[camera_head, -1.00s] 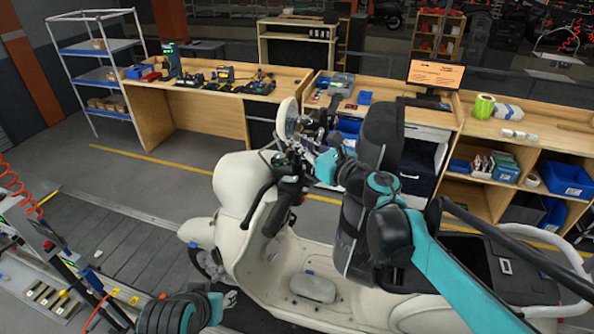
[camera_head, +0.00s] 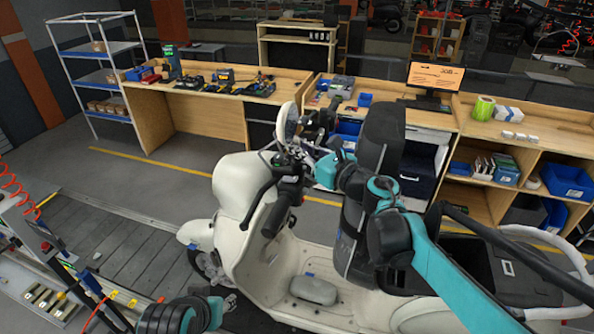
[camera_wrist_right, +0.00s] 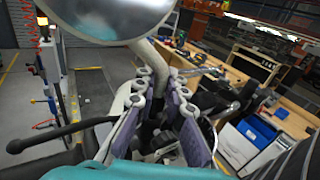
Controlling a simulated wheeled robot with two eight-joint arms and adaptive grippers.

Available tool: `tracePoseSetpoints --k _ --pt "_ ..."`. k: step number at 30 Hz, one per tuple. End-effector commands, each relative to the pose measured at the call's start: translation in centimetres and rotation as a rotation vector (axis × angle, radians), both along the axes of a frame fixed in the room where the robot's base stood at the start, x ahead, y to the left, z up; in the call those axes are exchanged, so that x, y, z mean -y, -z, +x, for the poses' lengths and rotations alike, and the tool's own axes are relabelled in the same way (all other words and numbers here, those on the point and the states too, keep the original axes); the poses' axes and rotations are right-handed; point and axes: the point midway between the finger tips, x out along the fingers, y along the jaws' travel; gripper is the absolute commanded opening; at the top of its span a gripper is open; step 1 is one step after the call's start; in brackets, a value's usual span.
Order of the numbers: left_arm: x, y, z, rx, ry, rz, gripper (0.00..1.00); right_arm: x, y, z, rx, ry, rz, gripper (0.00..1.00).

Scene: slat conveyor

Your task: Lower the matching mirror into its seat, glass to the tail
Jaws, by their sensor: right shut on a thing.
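The round mirror (camera_head: 290,121) stands upright above the handlebar of the cream scooter (camera_head: 238,190). My right gripper (camera_head: 303,153) is shut on its stem, below the head. In the right wrist view the mirror's pale glass (camera_wrist_right: 112,14) fills the top and faces the camera, toward the tail side. Its curved stem (camera_wrist_right: 152,62) runs down between the two purple-padded fingers of the right gripper (camera_wrist_right: 160,88). The stem's lower end and the seat are hidden by the fingers and handlebar parts, so I cannot tell whether they touch. My left gripper is not in view; only part of that arm shows at bottom left.
The black handlebar grip and lever (camera_wrist_right: 52,132) lie close left of the fingers in the wrist view. A wooden workbench (camera_head: 215,100) with tools stands behind the scooter. A shelf rack (camera_head: 95,75) stands at back left.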

Motion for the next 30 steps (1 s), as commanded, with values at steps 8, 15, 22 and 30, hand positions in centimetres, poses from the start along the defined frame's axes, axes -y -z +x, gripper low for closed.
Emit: tracePoseSetpoints --k 8,15,22,30 --pt "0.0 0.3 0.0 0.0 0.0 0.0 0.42 0.0 0.4 0.0 0.0 0.0 0.0 0.0" --pt "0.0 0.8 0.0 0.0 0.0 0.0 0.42 0.0 0.8 0.0 -0.001 0.0 0.001 0.0" --pt "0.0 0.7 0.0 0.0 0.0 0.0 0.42 0.0 0.8 0.0 -0.001 0.0 0.001 0.0" --pt "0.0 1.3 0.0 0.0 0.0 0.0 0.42 0.0 1.4 0.0 -0.001 0.0 0.001 0.0"
